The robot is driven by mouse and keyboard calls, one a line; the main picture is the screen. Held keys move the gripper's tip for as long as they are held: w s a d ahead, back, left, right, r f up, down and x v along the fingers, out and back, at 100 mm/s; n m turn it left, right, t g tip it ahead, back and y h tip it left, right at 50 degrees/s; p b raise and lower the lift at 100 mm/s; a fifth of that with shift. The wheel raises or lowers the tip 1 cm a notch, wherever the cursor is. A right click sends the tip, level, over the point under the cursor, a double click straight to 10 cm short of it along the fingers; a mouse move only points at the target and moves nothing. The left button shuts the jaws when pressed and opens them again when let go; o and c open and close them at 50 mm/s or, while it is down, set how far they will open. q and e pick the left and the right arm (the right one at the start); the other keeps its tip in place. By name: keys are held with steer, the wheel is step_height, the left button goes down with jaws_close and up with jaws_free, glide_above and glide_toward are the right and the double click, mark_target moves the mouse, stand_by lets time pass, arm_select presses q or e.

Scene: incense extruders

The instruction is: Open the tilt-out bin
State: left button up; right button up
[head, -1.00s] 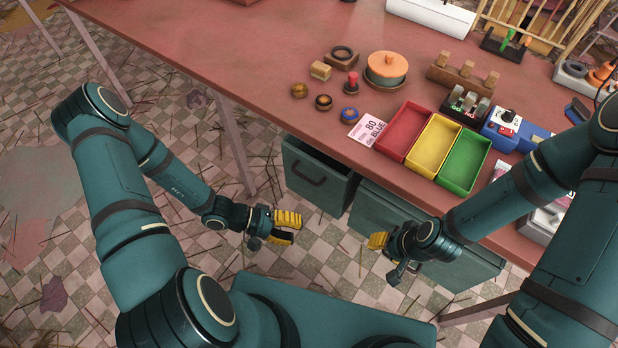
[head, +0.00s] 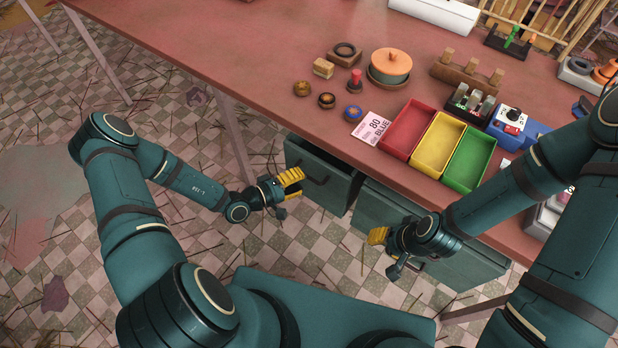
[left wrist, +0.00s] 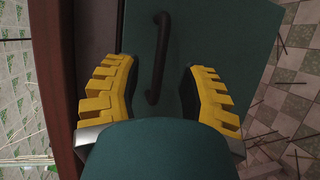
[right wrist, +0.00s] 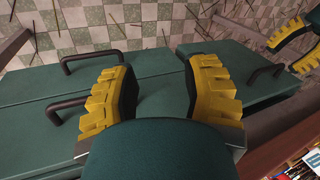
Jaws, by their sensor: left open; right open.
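The green bin (head: 309,187) under the table's front edge has a dark bar handle on its front, and a dark hollow shows behind its top edge. In the left wrist view its handle (left wrist: 157,60) stands ahead, between the two yellow fingers. My left gripper (head: 290,181) is open and empty, close in front of this bin; contact with the handle does not show. My right gripper (head: 378,236) is open and empty in front of the green drawer unit (head: 465,267) to the right.
The red table (head: 225,65) overhangs the bins. A table leg (head: 236,140) stands left of the bin. Checkered floor with scattered sticks is open at left.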

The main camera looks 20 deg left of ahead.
mark_target(309, 177)
arm_select(q)
steer(key=shift+x, duration=1.9)
jaws_close()
